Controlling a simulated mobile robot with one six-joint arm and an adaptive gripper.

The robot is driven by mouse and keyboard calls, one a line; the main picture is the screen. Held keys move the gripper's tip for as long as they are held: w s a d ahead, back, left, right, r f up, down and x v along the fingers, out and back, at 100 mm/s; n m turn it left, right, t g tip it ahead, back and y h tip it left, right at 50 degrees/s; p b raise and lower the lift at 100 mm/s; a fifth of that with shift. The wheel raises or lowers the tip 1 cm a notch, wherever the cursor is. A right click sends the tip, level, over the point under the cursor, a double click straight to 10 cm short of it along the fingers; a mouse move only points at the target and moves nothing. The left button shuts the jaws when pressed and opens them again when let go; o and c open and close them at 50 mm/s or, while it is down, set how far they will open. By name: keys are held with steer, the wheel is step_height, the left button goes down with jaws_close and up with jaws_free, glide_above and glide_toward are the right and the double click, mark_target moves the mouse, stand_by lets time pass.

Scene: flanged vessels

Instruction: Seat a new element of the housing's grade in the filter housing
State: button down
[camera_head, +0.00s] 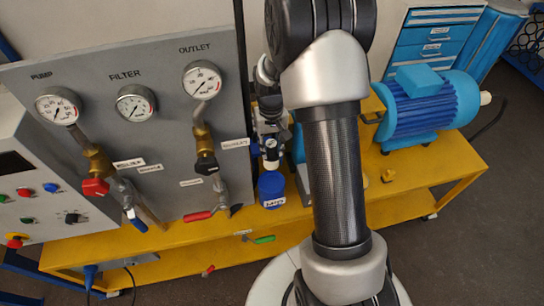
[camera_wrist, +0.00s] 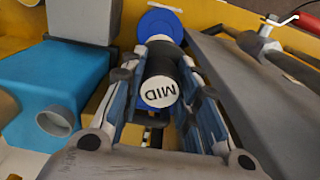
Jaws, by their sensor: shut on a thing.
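My gripper (camera_wrist: 162,62) is shut on a dark cylindrical element (camera_wrist: 163,66) with a white end face marked "MID" (camera_wrist: 159,91). Its fingers lie along both sides of it in the wrist view. A blue round part, which looks like the filter housing bowl (camera_wrist: 158,24), lies just beyond the element; I cannot tell whether they touch. In the head view a blue bowl (camera_head: 271,190) with a white label stands on the yellow bench right of the panel. The label is too small to read. My arm hides part of the area beside it.
The grey panel (camera_head: 100,85) with PUMP, FILTER and OUTLET gauges stands left, with valves and a red handle (camera_head: 198,216) close to the bowl. A blue motor (camera_head: 425,105) is at the right. The yellow bench (camera_head: 440,165) has bare room in front of it.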

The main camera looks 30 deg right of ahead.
mark_target(271, 156)
stand_by(0.5)
step_height(271, 156, down, 5)
steer(key=b, duration=0.4)
steer(key=shift+b, duration=0.4)
steer(key=shift+r, duration=0.1)
steer(key=shift+f+b, duration=1.45)
steer(key=shift+f, duration=1.05)
steer(key=shift+f, duration=0.15)
steer(key=shift+f+b, duration=2.3)
steer(key=shift+f, duration=1.1)
steer(key=c, duration=1.2)
jaws_free()
steer(key=shift+o, duration=0.2)
